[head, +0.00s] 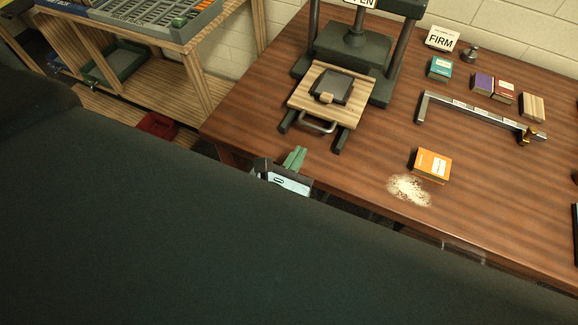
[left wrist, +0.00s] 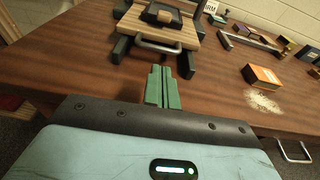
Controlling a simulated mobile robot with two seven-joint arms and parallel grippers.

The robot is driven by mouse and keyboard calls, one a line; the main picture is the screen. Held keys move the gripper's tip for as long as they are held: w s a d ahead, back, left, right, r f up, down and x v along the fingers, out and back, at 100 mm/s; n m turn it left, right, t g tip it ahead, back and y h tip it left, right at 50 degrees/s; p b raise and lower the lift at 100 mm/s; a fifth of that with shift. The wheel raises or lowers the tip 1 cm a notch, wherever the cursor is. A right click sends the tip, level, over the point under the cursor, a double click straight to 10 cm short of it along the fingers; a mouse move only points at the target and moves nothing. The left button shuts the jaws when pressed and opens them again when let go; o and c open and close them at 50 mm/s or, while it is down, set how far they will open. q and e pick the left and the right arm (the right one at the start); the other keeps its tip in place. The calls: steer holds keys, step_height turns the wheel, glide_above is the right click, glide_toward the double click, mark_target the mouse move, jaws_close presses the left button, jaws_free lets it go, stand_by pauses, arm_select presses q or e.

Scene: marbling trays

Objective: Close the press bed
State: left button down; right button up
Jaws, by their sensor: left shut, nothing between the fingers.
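The press bed (head: 345,111) is a light wooden board on dark rails, slid out in front of the dark press frame (head: 355,48). A dark block with a small wooden knob (head: 327,98) lies on the board. A metal bar handle (head: 317,126) is on its near edge. The bed also shows in the left wrist view (left wrist: 179,36), with its handle (left wrist: 168,47). My left gripper (head: 295,158) has green fingers, shut and empty, at the table's near edge, short of the handle and apart from it. In the left wrist view the fingers (left wrist: 162,87) point toward the bed. My right gripper is not in view.
An orange box (head: 432,165) stands beside spilled pale powder (head: 409,190) on the table. A metal bar frame (head: 480,114), small boxes and a FIRM sign (head: 441,39) stand farther back right. A wooden shelf unit (head: 190,60) stands left.

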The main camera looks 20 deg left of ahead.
mark_target(314, 128)
arm_select(q)
steer(key=x, duration=0.6)
steer(key=shift+w, duration=0.25)
steer(key=shift+w+f, duration=0.15)
steer(key=shift+w, duration=0.3)
